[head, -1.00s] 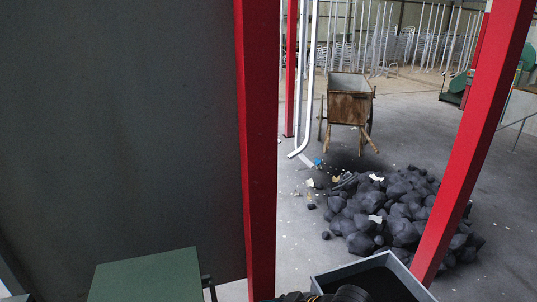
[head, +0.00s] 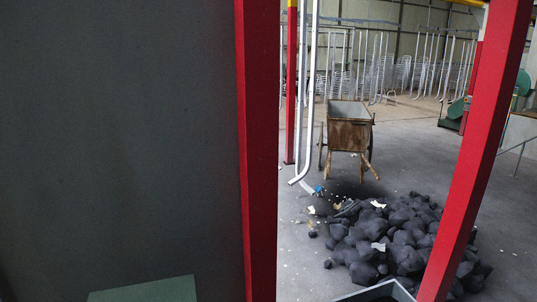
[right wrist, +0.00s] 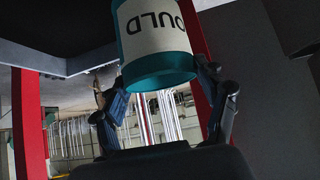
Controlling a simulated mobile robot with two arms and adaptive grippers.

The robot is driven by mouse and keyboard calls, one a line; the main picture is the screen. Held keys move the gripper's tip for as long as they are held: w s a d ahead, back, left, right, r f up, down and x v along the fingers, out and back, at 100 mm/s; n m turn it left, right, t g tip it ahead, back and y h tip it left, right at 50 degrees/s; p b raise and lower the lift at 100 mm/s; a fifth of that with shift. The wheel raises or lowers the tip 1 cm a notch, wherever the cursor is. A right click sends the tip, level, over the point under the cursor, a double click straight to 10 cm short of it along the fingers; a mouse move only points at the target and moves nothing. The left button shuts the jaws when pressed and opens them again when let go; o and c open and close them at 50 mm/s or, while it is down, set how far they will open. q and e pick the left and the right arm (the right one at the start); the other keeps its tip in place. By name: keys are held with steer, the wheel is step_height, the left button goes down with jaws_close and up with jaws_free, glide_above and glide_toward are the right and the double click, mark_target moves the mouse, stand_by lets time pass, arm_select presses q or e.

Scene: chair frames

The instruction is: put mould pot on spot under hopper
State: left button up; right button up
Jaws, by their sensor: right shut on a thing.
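The mould pot (right wrist: 158,62) shows in the right wrist view as a teal pot with a white label; part of its dark lettering shows upside down there. My right gripper (right wrist: 167,82) is shut on it, with one dark finger on each side of its teal end. The pot's other end is cut off by the top edge. My left gripper is in neither current view. The hopper and the spot under it cannot be made out in these frames.
Red posts (head: 259,150) and (head: 478,150) frame the head view, with a dark grey panel (head: 120,140) at left. A green surface (head: 145,290) and an open grey bin (head: 372,292) show at the bottom. Beyond are black lumps (head: 400,235) and a rusty cart (head: 349,135).

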arm_select(q)
steer(key=shift+f+b, duration=0.5)
steer(key=shift+f, duration=0.45)
arm_select(e)
steer(key=d+m, duration=0.1)
steer(key=s+d+m+h, duration=0.1)
steer(key=d, duration=0.1)
steer(key=d+m+h, duration=0.1)
steer(key=shift+s+d+r, duration=0.15)
steer(key=shift+d+r, duration=0.15)
steer(key=shift+d, duration=0.1)
